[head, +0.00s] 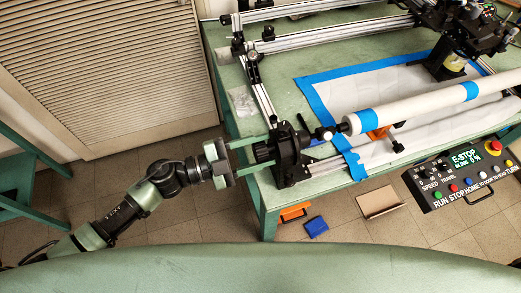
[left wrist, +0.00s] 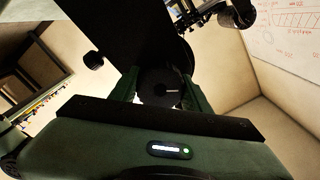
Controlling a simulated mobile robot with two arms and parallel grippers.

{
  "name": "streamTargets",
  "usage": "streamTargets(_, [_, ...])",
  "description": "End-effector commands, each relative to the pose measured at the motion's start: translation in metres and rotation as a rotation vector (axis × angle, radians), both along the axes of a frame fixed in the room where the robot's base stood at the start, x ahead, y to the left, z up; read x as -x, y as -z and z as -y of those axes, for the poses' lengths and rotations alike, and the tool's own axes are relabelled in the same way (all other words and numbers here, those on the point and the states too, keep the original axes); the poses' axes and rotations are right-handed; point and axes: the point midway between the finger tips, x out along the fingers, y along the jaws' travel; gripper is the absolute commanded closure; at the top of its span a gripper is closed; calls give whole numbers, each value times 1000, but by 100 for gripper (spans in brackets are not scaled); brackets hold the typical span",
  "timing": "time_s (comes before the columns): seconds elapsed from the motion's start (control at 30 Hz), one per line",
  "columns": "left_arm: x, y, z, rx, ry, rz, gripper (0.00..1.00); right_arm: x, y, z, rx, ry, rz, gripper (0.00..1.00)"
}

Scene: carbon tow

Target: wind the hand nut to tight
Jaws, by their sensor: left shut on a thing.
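The black hand nut (head: 263,153) sits at the left end of the black headstock (head: 290,155) on the winding machine. My left gripper (head: 268,151) reaches in from the left, with its two green fingers on either side of the nut, shut on it. In the left wrist view the round dark face of the nut (left wrist: 160,87), with a pale line on it, shows between the fingers (left wrist: 160,92). How far the nut is wound cannot be seen. My right gripper is not in view.
A white roller (head: 420,103) with blue tape runs right from the headstock over the green table (head: 283,95). A control panel (head: 465,170) with an E-STOP display is at the right. An orange box (head: 295,212) and blue box (head: 316,227) lie below.

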Motion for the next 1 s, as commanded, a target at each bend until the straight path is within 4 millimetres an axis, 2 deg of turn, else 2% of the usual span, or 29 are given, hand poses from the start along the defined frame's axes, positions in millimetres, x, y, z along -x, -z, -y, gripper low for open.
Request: streamTargets(1.0, [1,5,0,-299,2,921,93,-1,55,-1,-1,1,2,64])
